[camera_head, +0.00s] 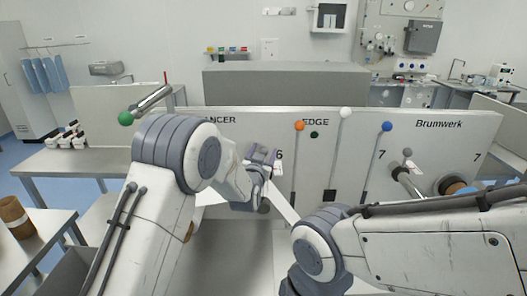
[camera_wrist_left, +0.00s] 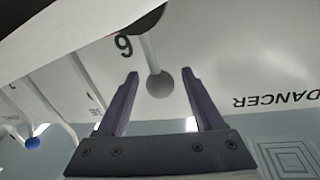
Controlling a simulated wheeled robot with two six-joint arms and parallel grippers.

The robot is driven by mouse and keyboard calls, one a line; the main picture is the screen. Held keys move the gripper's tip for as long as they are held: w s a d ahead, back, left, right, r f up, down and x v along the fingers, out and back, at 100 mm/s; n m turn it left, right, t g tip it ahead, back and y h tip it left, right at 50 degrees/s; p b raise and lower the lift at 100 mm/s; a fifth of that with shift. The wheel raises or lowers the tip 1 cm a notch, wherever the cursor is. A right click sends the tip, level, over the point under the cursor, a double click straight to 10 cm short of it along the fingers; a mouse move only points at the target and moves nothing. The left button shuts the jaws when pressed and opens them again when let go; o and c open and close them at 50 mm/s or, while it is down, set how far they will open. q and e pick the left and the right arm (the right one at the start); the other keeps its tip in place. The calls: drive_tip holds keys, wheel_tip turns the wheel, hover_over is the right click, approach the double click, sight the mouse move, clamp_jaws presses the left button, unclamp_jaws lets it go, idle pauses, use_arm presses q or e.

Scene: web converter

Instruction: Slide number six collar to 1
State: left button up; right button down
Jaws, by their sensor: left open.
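The label 6 (camera_head: 279,155) is on the grey machine panel, just right of my left gripper (camera_head: 262,158). In the left wrist view, my left gripper (camera_wrist_left: 160,74) is open, with its two purple-grey fingers pointing at the panel. A grey ball knob (camera_wrist_left: 160,85) on a short grey rod shows between the fingers, with a gap on each side; I cannot tell its depth. A dark round part (camera_wrist_left: 145,18) is at the rod's upper end, cut by the frame edge; I cannot tell whether it is the number six collar. My right gripper is out of view.
The panel (camera_head: 231,140) carries levers with an orange knob (camera_head: 299,126), a white knob (camera_head: 345,113) and a blue knob (camera_head: 387,126). A green knob (camera_head: 125,118) is at left.

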use_arm(q)
clamp_jaws()
idle(1.3)
